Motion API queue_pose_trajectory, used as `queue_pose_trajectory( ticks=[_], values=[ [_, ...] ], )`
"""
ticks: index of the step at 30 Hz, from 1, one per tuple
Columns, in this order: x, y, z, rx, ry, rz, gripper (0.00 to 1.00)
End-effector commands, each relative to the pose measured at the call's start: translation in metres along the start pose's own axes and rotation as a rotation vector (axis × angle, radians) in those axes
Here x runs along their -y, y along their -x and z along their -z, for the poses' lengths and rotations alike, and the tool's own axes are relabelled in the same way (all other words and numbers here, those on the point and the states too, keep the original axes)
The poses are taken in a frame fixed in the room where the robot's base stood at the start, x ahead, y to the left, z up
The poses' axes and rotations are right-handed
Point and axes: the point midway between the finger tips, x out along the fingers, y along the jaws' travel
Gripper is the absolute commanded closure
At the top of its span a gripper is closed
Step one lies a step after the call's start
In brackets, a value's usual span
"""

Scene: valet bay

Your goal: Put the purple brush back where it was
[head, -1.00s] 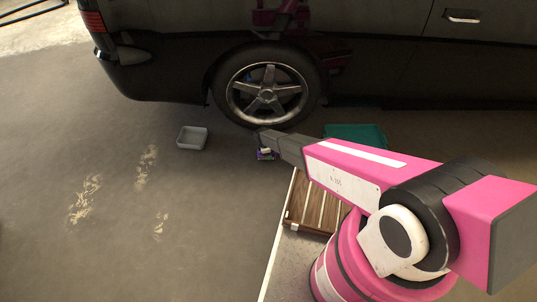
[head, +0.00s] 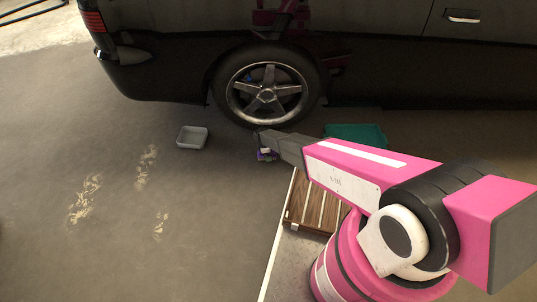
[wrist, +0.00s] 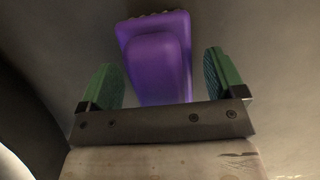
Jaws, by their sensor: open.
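The purple brush (wrist: 158,55) shows in the wrist view, its body between the two green fingers and reaching past their tips. Small tan tufts show at its far edge. My gripper (wrist: 160,62) is open, with a visible gap between the brush and each finger. In the head view a small purple patch of the brush (head: 267,155) shows just below the end of my arm, in front of the car wheel. My arm hides part of it there. I cannot tell whether the brush rests on the floor.
A black car's wheel (head: 266,92) stands behind my gripper. A grey tray (head: 192,138) lies on the floor to the left, and a teal tray (head: 372,133) lies to the right. A slatted wooden crate (head: 300,212) is in front.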

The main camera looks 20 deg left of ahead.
Motion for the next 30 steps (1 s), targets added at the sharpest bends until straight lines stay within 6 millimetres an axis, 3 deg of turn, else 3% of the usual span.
queue_pose_trajectory(
  ticks=[16,21,26,30],
  values=[
    [0.002,0.097,-0.001,0.000,0.000,0.000,0.11],
    [0.001,0.113,0.000,-0.001,0.000,0.000,0.11],
    [0.000,0.115,-0.001,-0.001,-0.003,0.001,0.11],
    [0.002,0.131,-0.026,-0.007,-0.069,0.006,0.11]
  ],
)
